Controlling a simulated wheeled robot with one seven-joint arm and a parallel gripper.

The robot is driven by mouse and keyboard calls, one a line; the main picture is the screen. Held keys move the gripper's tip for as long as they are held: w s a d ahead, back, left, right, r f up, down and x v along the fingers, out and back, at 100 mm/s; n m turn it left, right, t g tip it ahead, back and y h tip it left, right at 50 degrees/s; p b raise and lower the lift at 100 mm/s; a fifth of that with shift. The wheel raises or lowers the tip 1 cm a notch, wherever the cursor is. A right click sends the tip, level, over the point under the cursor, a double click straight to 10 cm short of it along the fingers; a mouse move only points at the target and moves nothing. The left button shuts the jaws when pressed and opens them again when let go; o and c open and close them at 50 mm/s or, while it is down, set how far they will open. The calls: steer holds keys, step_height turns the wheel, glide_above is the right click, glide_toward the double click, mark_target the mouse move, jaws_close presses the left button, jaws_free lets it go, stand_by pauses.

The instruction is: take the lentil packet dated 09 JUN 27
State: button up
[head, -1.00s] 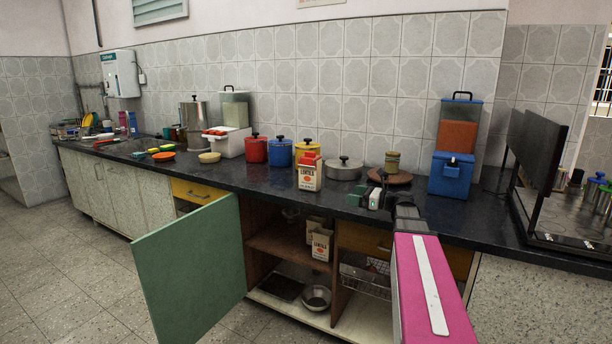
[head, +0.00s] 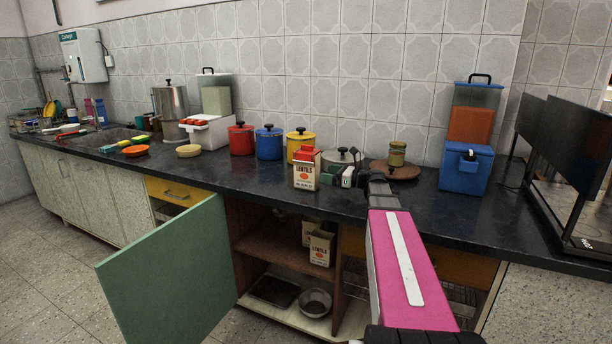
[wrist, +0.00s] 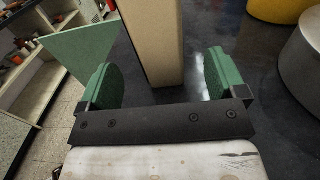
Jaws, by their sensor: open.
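A lentil packet (head: 305,177), a cream carton with a red top, stands upright on the dark counter. Its printed front faces the head camera; I cannot read any date. My gripper (head: 335,178) is open just right of this packet. In the wrist view, the plain side of the carton (wrist: 155,40) rises just beyond and between the green finger pads of my gripper (wrist: 160,80), with gaps on both sides. Another lentil packet (head: 321,248) stands on the shelf of the open cabinet, with a similar carton (head: 309,229) partly hidden behind it.
Blue (head: 268,144) and yellow (head: 298,142) canisters and a steel pot (head: 342,158) stand behind the packet. A wooden board with a jar (head: 397,152) is to the right. The green cabinet door (head: 165,270) hangs open below. Counter to the packet's left front is clear.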

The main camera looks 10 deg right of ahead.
mark_target(318, 171)
steer(key=x, duration=0.7)
steer(key=shift+w+a+r, duration=0.15)
steer(key=shift+a+r, duration=0.1)
steer(key=shift+a, duration=0.05)
steer(key=c, duration=1.3)
